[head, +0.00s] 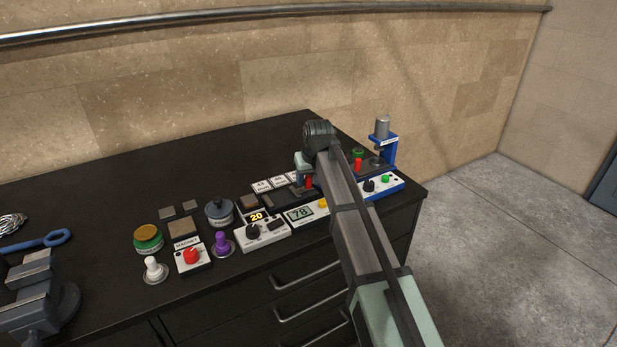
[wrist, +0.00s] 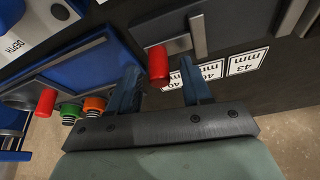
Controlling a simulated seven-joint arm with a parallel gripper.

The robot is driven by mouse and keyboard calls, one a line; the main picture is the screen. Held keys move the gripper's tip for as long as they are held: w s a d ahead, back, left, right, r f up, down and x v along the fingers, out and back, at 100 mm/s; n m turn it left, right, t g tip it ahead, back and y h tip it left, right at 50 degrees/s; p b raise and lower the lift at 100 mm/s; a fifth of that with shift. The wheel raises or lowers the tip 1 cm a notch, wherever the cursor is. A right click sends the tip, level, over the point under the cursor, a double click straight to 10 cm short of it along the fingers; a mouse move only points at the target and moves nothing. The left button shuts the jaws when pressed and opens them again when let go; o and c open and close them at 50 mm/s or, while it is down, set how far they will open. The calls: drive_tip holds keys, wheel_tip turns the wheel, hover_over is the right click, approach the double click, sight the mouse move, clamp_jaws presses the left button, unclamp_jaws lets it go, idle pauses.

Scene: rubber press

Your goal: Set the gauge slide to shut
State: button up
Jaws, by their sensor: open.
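A slide with a red handle (wrist: 157,66) and a grey bar (wrist: 192,42) sits on a dark plate beside the mm labels; I take it as the gauge slide. In the head view its red handle (head: 309,182) shows just under my gripper (head: 304,175). In the wrist view my gripper (wrist: 159,82) is open, with one blue-grey fingertip on either side of the red handle. I cannot tell whether either finger touches it. Whether the slide stands open or shut is not clear, as my arm hides part of it in the head view.
Mm label cards (head: 262,186) lie behind the slide. A second red handle (wrist: 45,102) stands by the blue press (head: 383,145). A display unit reading 78 (head: 299,213) and a dial unit reading 20 (head: 262,236) are in front. A purple knob (head: 222,243) stands further left.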

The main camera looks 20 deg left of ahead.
clamp_jaws()
idle(0.3)
drive_tip(key=shift+s+a, duration=0.1)
